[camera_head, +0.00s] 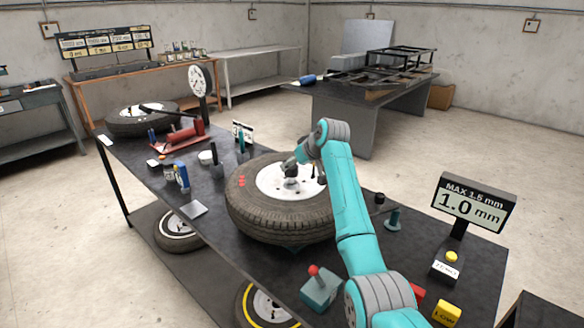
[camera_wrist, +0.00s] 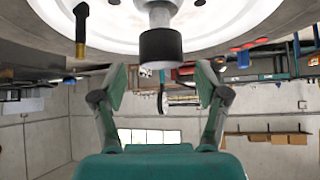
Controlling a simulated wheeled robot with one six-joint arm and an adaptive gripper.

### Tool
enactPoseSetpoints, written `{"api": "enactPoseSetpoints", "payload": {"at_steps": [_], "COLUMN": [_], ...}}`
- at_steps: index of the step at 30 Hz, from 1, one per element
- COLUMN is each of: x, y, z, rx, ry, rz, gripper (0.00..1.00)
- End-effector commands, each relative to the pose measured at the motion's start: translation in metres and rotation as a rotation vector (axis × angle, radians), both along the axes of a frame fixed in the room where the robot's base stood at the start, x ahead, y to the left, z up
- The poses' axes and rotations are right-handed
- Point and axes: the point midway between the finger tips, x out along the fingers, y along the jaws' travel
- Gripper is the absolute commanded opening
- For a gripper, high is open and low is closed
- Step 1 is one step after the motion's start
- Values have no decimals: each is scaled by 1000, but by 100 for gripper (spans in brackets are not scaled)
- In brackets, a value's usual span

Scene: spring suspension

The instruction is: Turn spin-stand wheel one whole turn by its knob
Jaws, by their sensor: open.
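The spin-stand wheel (camera_head: 265,222) lies flat on the dark bench, a black tyre around a white rim (camera_head: 268,182). The rim fills the top of the wrist view (camera_wrist: 225,25). My gripper (camera_wrist: 161,86) is open and empty, its fingers apart. A black peg with a brass end (camera_wrist: 81,28) stands on the rim to the left. I cannot tell for certain which is the knob. In the head view my arm hides part of the rim.
A red-topped lever box (camera_head: 320,286) sits in front of the wheel. Small tools and a red jack (camera_head: 186,133) are to the left. Another tyre (camera_head: 141,118) lies at the far left end.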

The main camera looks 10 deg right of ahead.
Motion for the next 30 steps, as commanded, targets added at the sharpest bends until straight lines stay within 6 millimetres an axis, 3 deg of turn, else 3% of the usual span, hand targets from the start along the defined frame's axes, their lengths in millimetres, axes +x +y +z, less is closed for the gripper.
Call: {"api": "enactPoseSetpoints", "payload": {"at_steps": [9, 20, 29, 30], "x": [19, 21, 21, 21], "y": [8, 8, 8, 8], "z": [-21, -24, -24, -24], "rx": [0, -2, -1, -1], "ry": [1, 0, 1, 1], "rz": [0, 0, -1, -1], "gripper": [74, 74, 1, 0]}}
